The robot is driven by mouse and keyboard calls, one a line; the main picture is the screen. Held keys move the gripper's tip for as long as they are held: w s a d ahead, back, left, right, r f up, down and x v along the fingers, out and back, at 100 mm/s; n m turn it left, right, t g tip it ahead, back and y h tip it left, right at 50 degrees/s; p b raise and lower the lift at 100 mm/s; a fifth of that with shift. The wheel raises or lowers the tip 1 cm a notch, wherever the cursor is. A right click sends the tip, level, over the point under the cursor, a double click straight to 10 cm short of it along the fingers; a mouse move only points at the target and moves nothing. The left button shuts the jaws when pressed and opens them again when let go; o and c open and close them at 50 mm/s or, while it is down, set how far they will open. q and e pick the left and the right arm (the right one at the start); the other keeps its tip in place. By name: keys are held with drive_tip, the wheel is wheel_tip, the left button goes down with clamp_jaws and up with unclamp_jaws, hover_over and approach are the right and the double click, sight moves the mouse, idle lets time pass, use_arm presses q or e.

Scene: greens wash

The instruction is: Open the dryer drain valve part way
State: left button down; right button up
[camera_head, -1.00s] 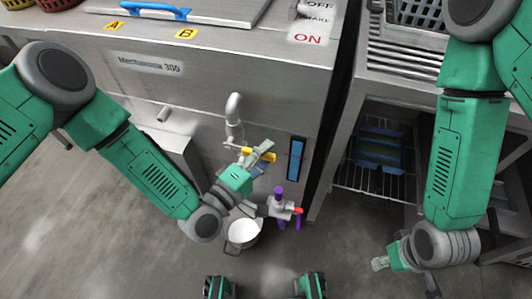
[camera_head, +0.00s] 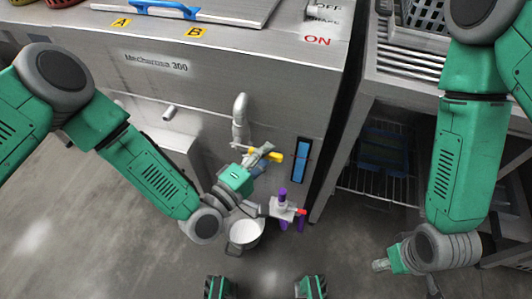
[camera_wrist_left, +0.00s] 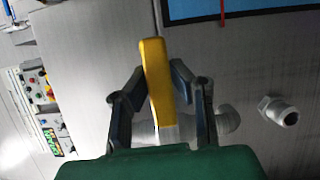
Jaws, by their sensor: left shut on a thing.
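The drain valve's yellow handle (camera_head: 275,155) shows at the front of the steel machine (camera_head: 190,95), below a bent grey pipe (camera_head: 240,112). My left gripper (camera_head: 261,153) is at the handle. In the left wrist view the yellow handle (camera_wrist_left: 157,82) stands between the two dark fingers (camera_wrist_left: 152,95), and the gripper is shut on it. The grey valve body behind is partly hidden by the fingers. My right gripper (camera_head: 381,265) is low at the right, away from the valve and over the floor. Its fingers are too small to judge.
A pot (camera_head: 244,234) with a pale inside stands below my left wrist. A grey fitting with purple and red parts (camera_head: 284,208) is close by. A wire-shelved rack (camera_head: 375,178) stands right.

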use_arm(q)
drive_tip(key=r+n+b, duration=0.1)
drive_tip(key=n, duration=0.1)
drive_tip(key=r+n+t+h+b, duration=0.1)
drive_tip(key=r+n, duration=0.1)
drive_tip(key=shift+a+n+t, duration=0.2)
drive_tip(key=shift+n+t, duration=0.1)
drive_tip(key=shift+w+a+r+n+t+y+b, duration=0.1)
drive_tip(key=shift+a+r+n+t+b, duration=0.2)
drive_tip(key=shift+r+n+b, duration=0.35)
drive_tip(key=shift+w+a+r+n+t+y+b, duration=0.1)
drive_tip(key=shift+a+r+n+t+b, duration=0.25)
drive_tip(key=shift+n, duration=0.6)
drive_tip(key=shift+w+a+r+n+t+y+b, duration=0.15)
drive_tip(key=shift+r+n+t+b, duration=0.25)
drive_tip(key=shift+n, duration=0.4)
drive_tip(key=shift+r, duration=0.1)
drive_tip(key=c, duration=1.4)
unclamp_jaws()
drive_tip(key=shift+s, duration=0.1)
drive_tip(key=shift+a+f, duration=0.1)
drive_tip(key=shift+f, duration=0.1)
drive_tip(key=v, duration=1.2)
